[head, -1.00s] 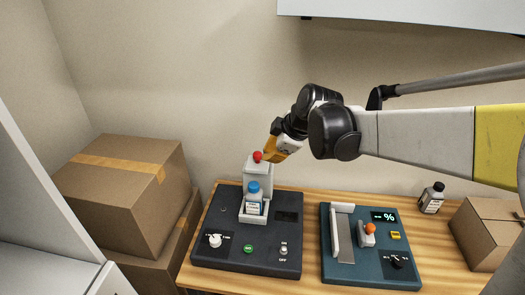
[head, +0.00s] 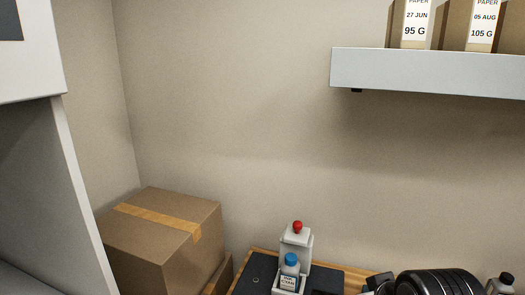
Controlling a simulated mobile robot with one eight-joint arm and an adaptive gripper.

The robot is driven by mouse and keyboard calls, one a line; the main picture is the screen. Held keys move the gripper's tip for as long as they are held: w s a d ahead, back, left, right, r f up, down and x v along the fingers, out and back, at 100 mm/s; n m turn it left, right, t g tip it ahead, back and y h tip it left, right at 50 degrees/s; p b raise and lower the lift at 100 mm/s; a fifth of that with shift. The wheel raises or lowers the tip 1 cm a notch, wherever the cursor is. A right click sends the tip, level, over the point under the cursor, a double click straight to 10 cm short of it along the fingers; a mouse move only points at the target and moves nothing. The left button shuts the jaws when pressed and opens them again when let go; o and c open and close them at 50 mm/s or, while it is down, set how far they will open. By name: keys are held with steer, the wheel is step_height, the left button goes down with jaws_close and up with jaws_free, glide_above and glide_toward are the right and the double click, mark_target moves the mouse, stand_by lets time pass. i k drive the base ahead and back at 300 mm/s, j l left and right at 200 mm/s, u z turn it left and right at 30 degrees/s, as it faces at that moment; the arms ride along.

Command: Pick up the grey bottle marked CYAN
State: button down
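A small grey bottle (head: 291,272) with a blue cap stands upright in the white holder (head: 279,292) of a dark machine at the bottom of the head view. Its label appears to read CYAN, but the print is small and the lower part is cut off by the frame edge. A black part of my arm shows at the bottom right, to the right of the bottle and apart from it. My gripper's fingers are not visible, so I cannot see whether they hold anything.
A white post with a red knob (head: 297,227) rises just behind the bottle. A cardboard box (head: 150,240) stands to the left. A dark-capped bottle (head: 501,284) is at the lower right. A wall shelf (head: 430,70) holds labelled paper packs at the upper right.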

mark_target(290, 269)
steer(key=j+z, duration=0.15)
steer(key=z, duration=0.2)
steer(key=j+z, duration=0.15)
steer(key=z, duration=0.2)
steer(key=k+j+z, duration=0.1)
steer(key=z, duration=0.25)
